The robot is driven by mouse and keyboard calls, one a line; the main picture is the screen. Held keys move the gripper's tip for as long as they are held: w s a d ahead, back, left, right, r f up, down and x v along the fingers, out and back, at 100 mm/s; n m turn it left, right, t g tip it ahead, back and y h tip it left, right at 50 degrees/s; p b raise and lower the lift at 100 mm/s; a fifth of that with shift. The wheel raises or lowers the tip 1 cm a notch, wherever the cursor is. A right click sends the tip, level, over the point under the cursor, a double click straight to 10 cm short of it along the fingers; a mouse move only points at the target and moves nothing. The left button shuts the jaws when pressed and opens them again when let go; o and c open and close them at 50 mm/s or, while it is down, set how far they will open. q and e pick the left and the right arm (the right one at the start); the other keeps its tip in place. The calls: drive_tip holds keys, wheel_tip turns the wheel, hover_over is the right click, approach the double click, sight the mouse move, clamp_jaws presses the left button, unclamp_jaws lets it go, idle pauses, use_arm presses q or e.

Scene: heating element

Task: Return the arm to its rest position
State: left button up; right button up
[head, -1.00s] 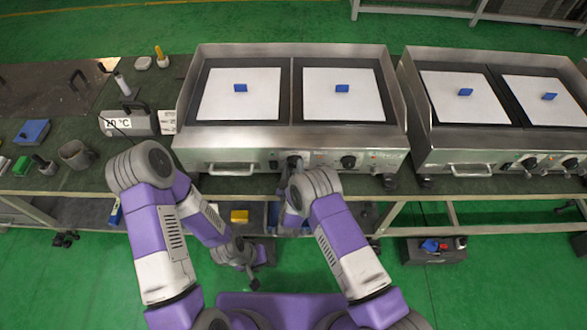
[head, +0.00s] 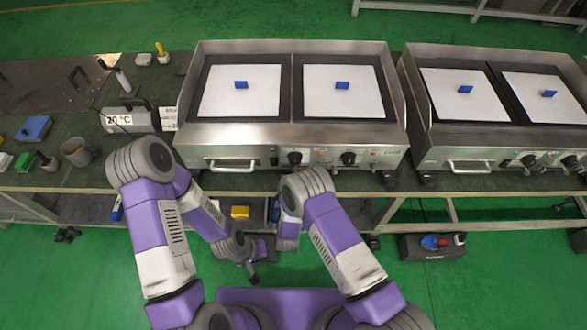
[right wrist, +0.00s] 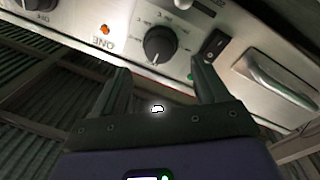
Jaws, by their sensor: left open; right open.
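The heating element is a steel double griddle (head: 235,138) on the bench, with two knobs on its front. In the right wrist view, my right gripper (right wrist: 160,68) is open and empty. A dark knob (right wrist: 158,45) shows ahead of its fingertips, with a gap between them. In the head view the right fingers are hidden behind my own right arm, below the griddle front. My left gripper (head: 252,278) hangs low in front of the bench, small and partly hidden by its arm, open and apart from everything.
White plates (head: 240,105) with blue blocks (head: 342,85) lie on the griddle. A second griddle (head: 435,142) stands at right. A meter (head: 130,118) reading 20 °C stands at left. A yellow box (head: 240,212) sits under the bench edge. Green floor in front is mostly clear.

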drive_tip(key=shift+s, duration=0.9)
drive_tip(key=shift+f, duration=0.1)
drive_tip(key=s+d+f+m+g+y, duration=0.2)
drive_tip(key=s+d+f+m+g, duration=0.4)
drive_tip(key=d+f+g, duration=0.3)
drive_tip(key=s+r+m+g+y, duration=0.1)
drive_tip(key=s+g, duration=0.3)
drive_tip(key=s, duration=0.4)
drive_tip(key=s+d+r+m+g+y, duration=0.1)
drive_tip(key=s+r+g+y, duration=0.1)
drive_tip(key=s+g, duration=0.3)
drive_tip(key=s, duration=0.4)
drive_tip(key=shift+d+m, duration=0.25)
drive_tip(key=shift+m, duration=0.15)
drive_tip(key=shift+c, duration=0.2)
